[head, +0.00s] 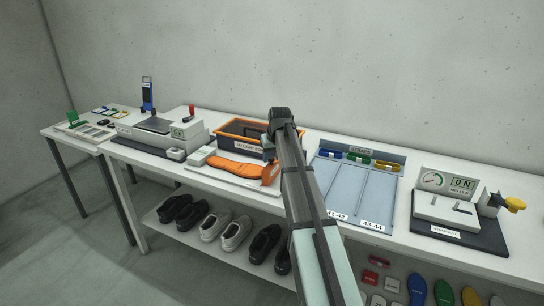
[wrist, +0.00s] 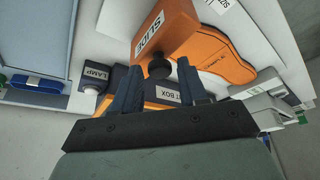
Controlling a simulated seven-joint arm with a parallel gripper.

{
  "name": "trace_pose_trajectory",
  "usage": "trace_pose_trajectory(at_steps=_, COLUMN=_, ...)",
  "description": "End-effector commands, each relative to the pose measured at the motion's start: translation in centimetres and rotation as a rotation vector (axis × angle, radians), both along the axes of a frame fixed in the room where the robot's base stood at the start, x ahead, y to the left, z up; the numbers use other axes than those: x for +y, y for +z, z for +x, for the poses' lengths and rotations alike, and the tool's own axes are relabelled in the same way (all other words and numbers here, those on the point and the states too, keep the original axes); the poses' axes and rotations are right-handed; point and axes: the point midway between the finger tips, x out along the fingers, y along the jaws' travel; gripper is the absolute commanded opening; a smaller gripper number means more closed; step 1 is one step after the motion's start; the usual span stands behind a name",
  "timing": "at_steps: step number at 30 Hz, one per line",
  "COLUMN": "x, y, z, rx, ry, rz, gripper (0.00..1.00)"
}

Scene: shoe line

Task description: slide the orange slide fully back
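The orange slide (wrist: 172,22) is a block with a white label. A round black knob (wrist: 159,67) stands on its near end in the wrist view. In the head view the slide (head: 271,174) sits at the right end of a flat orange sole-shaped piece (head: 232,168); my arm partly hides this area. My gripper (wrist: 160,70) is open, with one dark finger on each side of the knob and gaps visible on both sides. In the head view my gripper (head: 268,154) is above the slide and mostly hidden.
An orange-rimmed box (head: 228,127) with a label stands behind the slide. A dark lamp switch (wrist: 92,78) with a white button is close by in the wrist view. A blue-grey strap tray (head: 345,185) lies to the right and a grey press unit (head: 180,137) to the left.

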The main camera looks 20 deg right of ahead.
Motion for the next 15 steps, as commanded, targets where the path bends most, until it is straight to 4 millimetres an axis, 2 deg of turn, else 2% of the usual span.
trace_pose_trajectory(at_steps=2, x=0.0, y=0.01, z=0.0, rx=0.0, ry=0.0, rz=0.0, gripper=0.35)
trace_pose_trajectory(at_steps=12, x=0.0, y=0.01, z=-0.01, rx=0.0, ry=0.0, rz=0.0, gripper=0.02)
trace_pose_trajectory(at_steps=15, x=0.0, y=0.01, z=-0.01, rx=0.0, ry=0.0, rz=0.0, gripper=0.0)
